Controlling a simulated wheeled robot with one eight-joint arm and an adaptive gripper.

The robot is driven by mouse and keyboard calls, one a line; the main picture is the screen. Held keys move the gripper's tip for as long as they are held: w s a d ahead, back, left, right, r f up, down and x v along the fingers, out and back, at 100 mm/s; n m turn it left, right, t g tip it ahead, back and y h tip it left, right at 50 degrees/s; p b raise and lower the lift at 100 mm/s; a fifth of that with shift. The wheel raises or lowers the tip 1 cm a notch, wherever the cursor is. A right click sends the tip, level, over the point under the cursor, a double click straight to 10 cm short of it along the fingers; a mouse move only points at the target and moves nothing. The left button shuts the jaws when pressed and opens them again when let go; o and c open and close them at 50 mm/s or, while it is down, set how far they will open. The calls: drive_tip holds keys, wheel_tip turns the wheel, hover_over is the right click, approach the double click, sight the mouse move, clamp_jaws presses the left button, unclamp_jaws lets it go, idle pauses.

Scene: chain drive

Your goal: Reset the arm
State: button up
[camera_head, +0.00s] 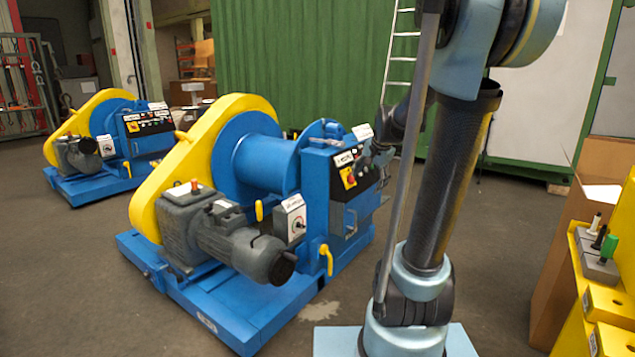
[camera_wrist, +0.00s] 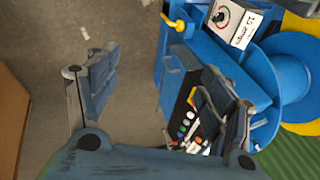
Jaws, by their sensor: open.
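My arm (camera_head: 452,180) stands upright at the right of the head view, its dark column rising from a light blue joint. My gripper (camera_head: 376,158) shows partly behind it, in front of the control panel (camera_head: 347,172) of the nearer blue and yellow winch (camera_head: 265,165). In the wrist view, my gripper (camera_wrist: 160,95) is open, with its two fingers wide apart and nothing between them. The winch's panel with coloured buttons shows beside and partly behind the right finger. I cannot tell whether that finger touches it.
A second winch (camera_head: 110,145) stands at the back left. A yellow stand (camera_head: 610,300) and a cardboard box (camera_head: 570,265) are at the right edge. A ladder (camera_head: 402,50) leans near the green container wall (camera_head: 300,60). Floor in front of the container is mostly clear.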

drive_tip(key=s+f+n+g, duration=0.1)
drive_tip(key=s+f+n, duration=0.2)
drive_tip(key=s, duration=0.7)
drive_tip(key=s+d+f+n+g+h, duration=0.1)
drive_tip(key=s+f+n, duration=0.2)
drive_tip(key=s, duration=0.7)
drive_tip(key=s+f+n, duration=0.3)
drive_tip(key=s+f, duration=0.3)
drive_tip(key=s, duration=0.4)
drive_tip(key=shift+d+g+h, duration=0.2)
drive_tip(key=shift+g+h, duration=0.1)
drive_tip(key=shift+g, duration=0.1)
drive_tip(key=shift+w+f, duration=0.25)
drive_tip(key=shift+w, duration=0.15)
